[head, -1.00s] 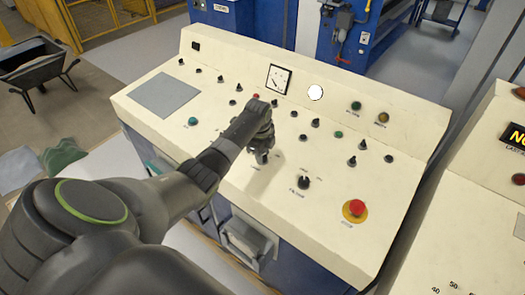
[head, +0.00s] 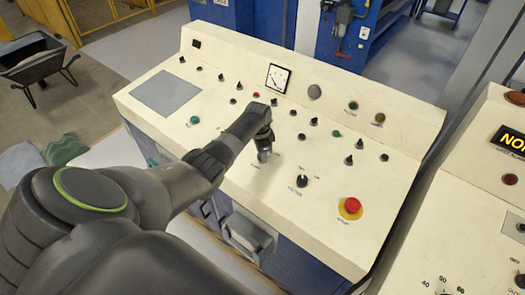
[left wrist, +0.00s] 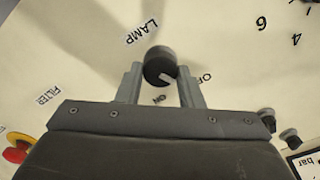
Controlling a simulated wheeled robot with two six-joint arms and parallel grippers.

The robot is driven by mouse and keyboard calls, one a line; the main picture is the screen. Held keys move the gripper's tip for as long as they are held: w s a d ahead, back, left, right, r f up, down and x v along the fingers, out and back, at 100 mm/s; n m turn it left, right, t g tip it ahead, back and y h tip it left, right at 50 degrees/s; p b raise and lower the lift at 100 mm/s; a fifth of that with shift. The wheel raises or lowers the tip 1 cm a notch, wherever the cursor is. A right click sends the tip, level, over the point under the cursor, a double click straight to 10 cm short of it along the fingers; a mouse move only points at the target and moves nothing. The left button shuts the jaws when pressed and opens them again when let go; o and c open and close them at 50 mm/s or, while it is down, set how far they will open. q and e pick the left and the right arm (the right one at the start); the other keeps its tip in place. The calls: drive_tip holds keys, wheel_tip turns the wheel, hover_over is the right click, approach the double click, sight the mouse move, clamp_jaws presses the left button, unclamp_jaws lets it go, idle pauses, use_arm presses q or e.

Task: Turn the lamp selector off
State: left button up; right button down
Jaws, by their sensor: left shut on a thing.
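The lamp selector is a small round black knob (left wrist: 158,62) with a white pointer line, next to the printed word LAMP in the left wrist view. Its pointer lies toward the lower right, on the OFF side between the ON and OFF marks; whether it sits exactly on OFF I cannot tell. My left gripper (head: 263,157) is shut on this knob, one finger on each side of it. In the head view the gripper hides the knob. The round indicator (head: 315,92) at the back of the panel is grey and unlit. My right gripper is not in view.
The cream control panel (head: 225,175) carries several other black knobs. The filter selector (head: 302,181) and a red emergency button (head: 352,205) lie right of my gripper. A gauge (head: 278,78) stands at the back. Another console (head: 480,150) is at the right.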

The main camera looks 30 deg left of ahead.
use_arm(q)
drive_tip(key=shift+r, duration=0.1)
idle(0.3)
drive_tip(key=o, duration=1)
drive_tip(key=shift+c, duration=0.2)
drive_tip(key=shift+r, duration=0.4)
wheel_tip(320, 180, up, 16)
drive_tip(key=s+b, duration=0.2)
drive_tip(key=shift+r, duration=0.25)
drive_tip(key=shift+a, duration=0.1)
